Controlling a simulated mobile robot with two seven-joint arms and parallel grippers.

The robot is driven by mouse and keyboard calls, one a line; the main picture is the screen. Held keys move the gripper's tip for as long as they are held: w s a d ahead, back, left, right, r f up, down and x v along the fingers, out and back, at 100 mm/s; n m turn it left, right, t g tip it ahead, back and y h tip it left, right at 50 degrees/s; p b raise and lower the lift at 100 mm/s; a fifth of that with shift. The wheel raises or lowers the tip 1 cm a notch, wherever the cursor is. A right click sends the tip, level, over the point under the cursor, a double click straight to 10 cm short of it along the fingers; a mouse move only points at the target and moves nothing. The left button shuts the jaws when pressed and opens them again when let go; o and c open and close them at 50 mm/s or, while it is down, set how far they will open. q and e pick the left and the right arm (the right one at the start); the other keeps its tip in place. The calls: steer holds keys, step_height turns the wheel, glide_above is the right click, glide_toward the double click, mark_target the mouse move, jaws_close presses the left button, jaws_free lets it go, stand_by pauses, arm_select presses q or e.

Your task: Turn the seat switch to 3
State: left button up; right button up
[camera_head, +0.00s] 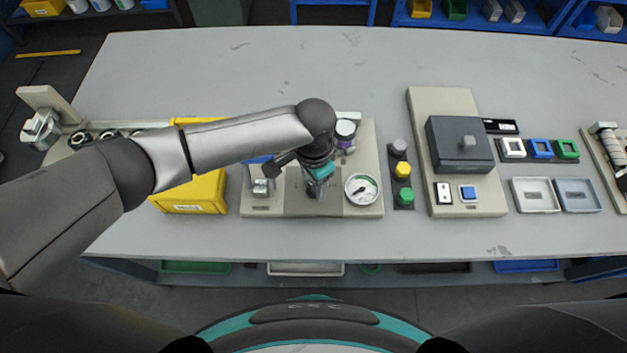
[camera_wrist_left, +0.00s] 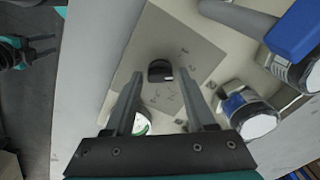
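In the head view my left gripper (camera_head: 317,192) points down over the beige panel (camera_head: 285,207) and hides the knob. Whether a finger touches the knob I cannot tell.
A round gauge (camera_head: 362,189) sits just right of my left gripper. A blue-handled part (camera_wrist_left: 295,30) and a cylinder with a blue label (camera_wrist_left: 248,108) stand close by. A yellow bin (camera_head: 192,192) is at left, a column of coloured buttons (camera_head: 403,170) at right.

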arm_select(q)
jaws_close()
stand_by(0.4)
steer(key=shift+r+m+p, duration=0.1)
steer(key=shift+m+p, duration=1.05)
steer(key=shift+m, duration=0.35)
steer(key=shift+m+p, duration=0.75)
steer(key=shift+m, duration=1.15)
steer(key=shift+o, duration=1.4)
jaws_free()
